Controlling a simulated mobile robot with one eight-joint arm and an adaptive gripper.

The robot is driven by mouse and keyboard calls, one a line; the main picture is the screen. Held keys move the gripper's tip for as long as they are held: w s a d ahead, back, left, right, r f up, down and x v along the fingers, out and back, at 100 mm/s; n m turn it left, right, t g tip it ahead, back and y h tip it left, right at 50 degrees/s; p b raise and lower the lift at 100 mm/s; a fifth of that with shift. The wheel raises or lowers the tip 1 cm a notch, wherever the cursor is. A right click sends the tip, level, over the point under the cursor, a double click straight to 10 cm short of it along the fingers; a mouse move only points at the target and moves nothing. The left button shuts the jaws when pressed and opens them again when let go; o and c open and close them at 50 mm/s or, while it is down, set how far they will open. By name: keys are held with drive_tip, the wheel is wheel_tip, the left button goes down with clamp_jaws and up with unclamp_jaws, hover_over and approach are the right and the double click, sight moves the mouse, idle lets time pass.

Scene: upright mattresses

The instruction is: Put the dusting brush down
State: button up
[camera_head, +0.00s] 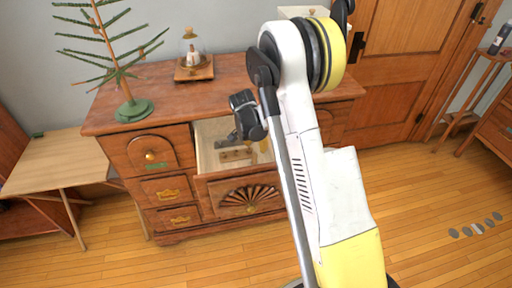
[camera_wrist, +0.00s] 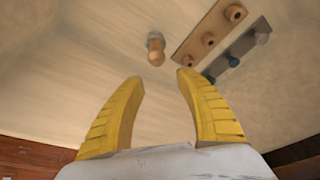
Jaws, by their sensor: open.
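My gripper (camera_wrist: 160,78) is open, its two yellow fingers apart with nothing between them. It hangs over the open top drawer (camera_head: 207,160) of the wooden dresser, mostly hidden by my arm in the head view. In the wrist view a small thing with a rounded wooden end and a pale grey end (camera_wrist: 155,48) lies on the drawer floor just beyond the fingertips, apart from them. It may be the dusting brush, but I cannot tell for sure.
Two peg strips, one wooden (camera_wrist: 208,36) and one greyer (camera_wrist: 236,56), lie in the drawer at the right. On the dresser top (camera_head: 160,100) stand a small tree (camera_head: 133,108) and a glass dome (camera_head: 193,58). A light wooden table (camera_head: 60,160) stands at left.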

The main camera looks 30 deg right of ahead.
wheel_tip(320, 180, up, 10)
drive_tip(key=p, duration=0.5)
drive_tip(key=shift+f, duration=0.2)
idle(0.5)
drive_tip(key=s+a+r+n+t, duration=0.1)
drive_tip(key=s+a+r+n, duration=0.1)
drive_tip(key=s+a+r, duration=0.3)
drive_tip(key=s+a+r+n+t+y, duration=0.1)
drive_tip(key=s+r+n, duration=0.1)
drive_tip(key=r, duration=0.5)
drive_tip(key=s+a+r+n+t, duration=0.1)
drive_tip(key=s+a+r+n, duration=0.1)
drive_tip(key=s+a+r, duration=0.25)
drive_tip(key=s+a+r+n+t+y, duration=0.1)
drive_tip(key=s+a+n, duration=0.2)
drive_tip(key=s, duration=0.4)
drive_tip(key=s+a+r+n+t+y, duration=0.1)
drive_tip(key=s+a+r+n, duration=0.1)
drive_tip(key=s, duration=0.6)
drive_tip(key=shift+s+a+r+n+t, duration=0.3)
drive_tip(key=shift+a+n, duration=0.3)
drive_tip(key=shift+a, duration=0.2)
